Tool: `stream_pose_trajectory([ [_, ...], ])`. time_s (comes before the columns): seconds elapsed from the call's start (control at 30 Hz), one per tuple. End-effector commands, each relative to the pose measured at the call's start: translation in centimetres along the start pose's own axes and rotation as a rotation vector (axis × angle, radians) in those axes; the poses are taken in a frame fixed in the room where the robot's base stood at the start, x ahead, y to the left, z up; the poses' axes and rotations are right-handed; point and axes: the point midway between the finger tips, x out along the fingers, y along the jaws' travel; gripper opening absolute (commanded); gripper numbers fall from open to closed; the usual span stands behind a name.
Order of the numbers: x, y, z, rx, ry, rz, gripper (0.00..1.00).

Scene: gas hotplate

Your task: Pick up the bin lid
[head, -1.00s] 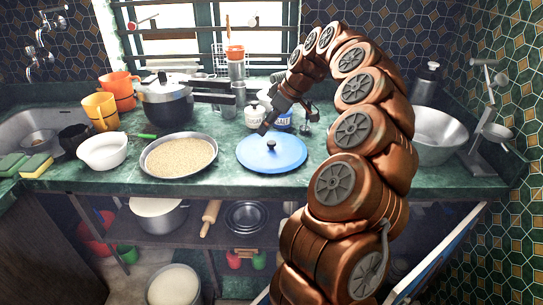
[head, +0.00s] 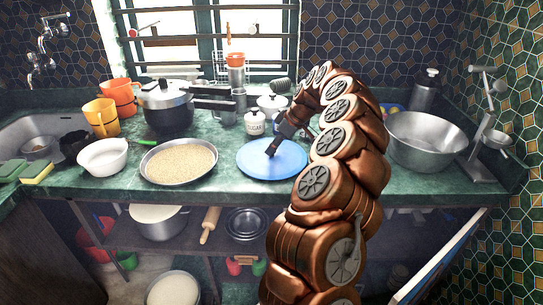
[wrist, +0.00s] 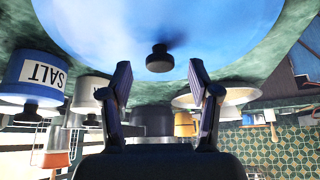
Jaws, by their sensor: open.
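The bin lid (head: 250,165) is a flat, round blue disc lying on the green counter, right of the grain tray. Its dark knob (wrist: 159,57) shows in the wrist view, where the blue lid (wrist: 90,30) fills the top. The gripper is open and holds nothing. I cannot tell whether the fingertips touch the lid.
A tray of grain (head: 178,165) stands left of the lid. A white sugar jar (head: 255,123) and a salt jar (wrist: 35,78) stand close behind it. A pressure cooker (head: 168,105) is at back left, and a steel bowl (head: 428,140) is at right.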

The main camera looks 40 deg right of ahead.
Motion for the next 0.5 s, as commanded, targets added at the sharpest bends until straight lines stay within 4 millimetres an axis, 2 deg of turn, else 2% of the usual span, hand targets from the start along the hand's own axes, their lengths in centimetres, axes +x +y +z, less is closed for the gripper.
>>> stream_pose_trajectory([
  [0.13, 1.48, -0.07, -0.01, -0.001, 0.000, -0.001, 0.61],
  [0.37, 1.55, -0.03, 0.01, -0.001, 0.000, 0.001, 0.60],
  [0.5, 1.53, -0.03, 0.00, -0.001, 0.000, 0.001, 0.46],
])
